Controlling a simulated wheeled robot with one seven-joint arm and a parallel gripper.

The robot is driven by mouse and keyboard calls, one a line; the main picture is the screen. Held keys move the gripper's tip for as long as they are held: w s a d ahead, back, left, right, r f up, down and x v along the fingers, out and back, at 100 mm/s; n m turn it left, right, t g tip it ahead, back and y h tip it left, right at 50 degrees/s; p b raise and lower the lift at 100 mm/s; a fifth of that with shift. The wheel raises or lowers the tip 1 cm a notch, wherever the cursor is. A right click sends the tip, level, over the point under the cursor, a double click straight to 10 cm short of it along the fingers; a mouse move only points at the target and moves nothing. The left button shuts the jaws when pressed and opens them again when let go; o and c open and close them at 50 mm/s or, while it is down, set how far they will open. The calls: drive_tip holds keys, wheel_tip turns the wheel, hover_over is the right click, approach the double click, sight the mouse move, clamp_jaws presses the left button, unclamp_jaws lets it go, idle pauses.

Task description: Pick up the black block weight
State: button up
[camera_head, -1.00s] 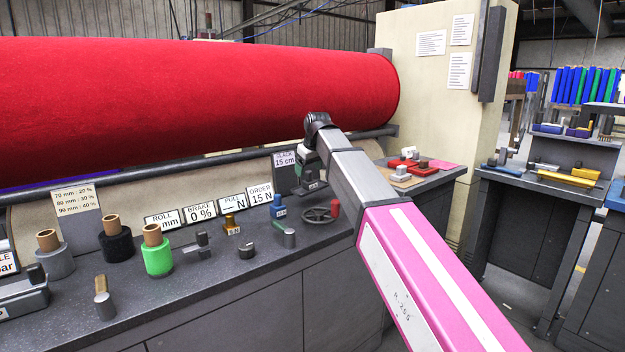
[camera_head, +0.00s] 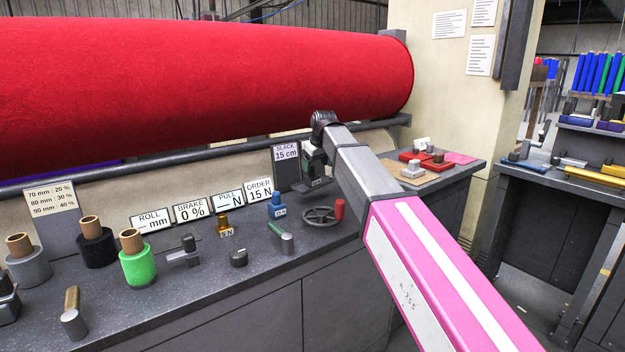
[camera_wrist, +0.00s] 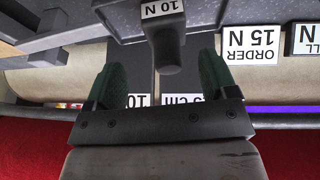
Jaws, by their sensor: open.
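The black block weight (camera_wrist: 163,12), marked 10 N, shows in the wrist view with its dark knob (camera_wrist: 168,52) pointing toward my gripper. My gripper (camera_wrist: 160,72) is open, with one green-padded finger to each side of the knob. I see no clear contact with either finger. In the head view my gripper (camera_head: 312,168) points down at the back of the bench beside the SLACK 15 cm sign. A dark labelled base (camera_head: 320,183), apparently the same weight, shows just below it, partly hidden by my arm.
The bench (camera_head: 215,290) holds a blue weight (camera_head: 276,206), a brass weight (camera_head: 223,227), a handwheel (camera_head: 320,216) and several small rolls at left. Upright signs line the back. A big red felt roll (camera_head: 200,85) and a dark rail lie behind.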

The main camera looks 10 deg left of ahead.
sight(312, 176)
drive_tip(key=shift+s+x, duration=0.25)
drive_tip(key=shift+x, duration=1.1)
drive_tip(key=shift+s+x, duration=0.2)
drive_tip(key=shift+x, duration=1.15)
drive_tip(key=shift+a+f, duration=0.1)
drive_tip(key=shift+c, duration=0.4)
drive_tip(key=c, duration=1.1)
